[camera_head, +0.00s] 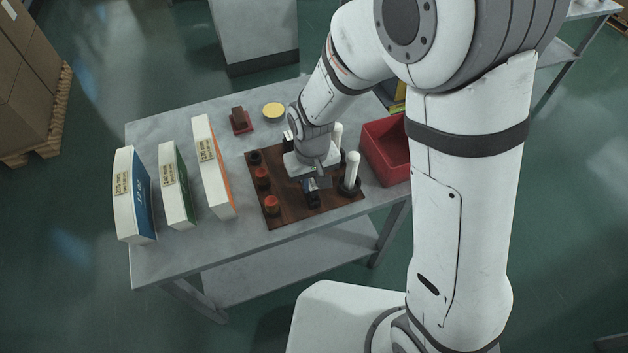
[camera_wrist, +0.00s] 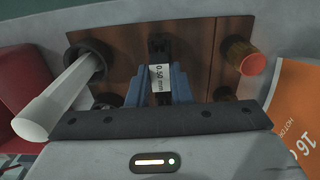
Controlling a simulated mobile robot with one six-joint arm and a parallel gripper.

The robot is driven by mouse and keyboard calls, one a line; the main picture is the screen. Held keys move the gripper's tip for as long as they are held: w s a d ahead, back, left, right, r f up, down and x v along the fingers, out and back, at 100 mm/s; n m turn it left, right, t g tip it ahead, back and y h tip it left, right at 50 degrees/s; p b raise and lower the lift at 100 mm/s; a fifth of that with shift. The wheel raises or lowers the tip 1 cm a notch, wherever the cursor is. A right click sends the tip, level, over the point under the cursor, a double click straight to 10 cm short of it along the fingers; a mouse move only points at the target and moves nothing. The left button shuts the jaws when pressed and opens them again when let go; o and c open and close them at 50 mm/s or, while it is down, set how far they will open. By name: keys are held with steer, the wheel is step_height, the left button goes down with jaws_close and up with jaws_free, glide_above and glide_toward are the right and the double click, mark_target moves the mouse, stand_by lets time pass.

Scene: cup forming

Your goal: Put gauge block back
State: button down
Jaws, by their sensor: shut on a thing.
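My gripper (camera_head: 316,184) is over the brown wooden board on the table, pointing down. In the wrist view its blue fingers (camera_wrist: 160,86) are shut on the gauge block (camera_wrist: 159,73), a small piece with a white "0.50 mm" label. A dark upright piece (camera_wrist: 158,44) stands on the board just beyond the block. The brown board (camera_head: 290,215) also shows in the wrist view (camera_wrist: 200,45). I cannot tell whether the block touches the board or a slot in it. The fingers hide much of the block in the head view.
A white rod (camera_head: 352,170) stands in a dark ring close right of my gripper. Orange-topped pegs (camera_head: 272,203) line the board's left side. A red bin (camera_head: 371,155) is right. Three white boxes (camera_head: 131,200) stand left. A yellow disc (camera_head: 274,111) lies behind.

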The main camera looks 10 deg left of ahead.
mark_target(312, 185)
steer(key=c, duration=1.3)
jaws_free()
steer(key=shift+r, duration=0.1)
step_height(312, 185, up, 12)
steer(key=s+d+r+m+t, duration=0.1)
steer(key=s+d+r+m, duration=0.1)
steer(key=d, duration=0.6)
steer(key=s+d+r+m, duration=0.2)
steer(key=s+d+r, duration=0.1)
steer(key=d, duration=0.5)
steer(key=s+d+r+m+t, duration=0.1)
steer(key=s+d+r+m, duration=0.1)
steer(key=d, duration=0.6)
steer(key=shift+s+r+t, duration=0.2)
steer(key=shift+s+t, duration=0.1)
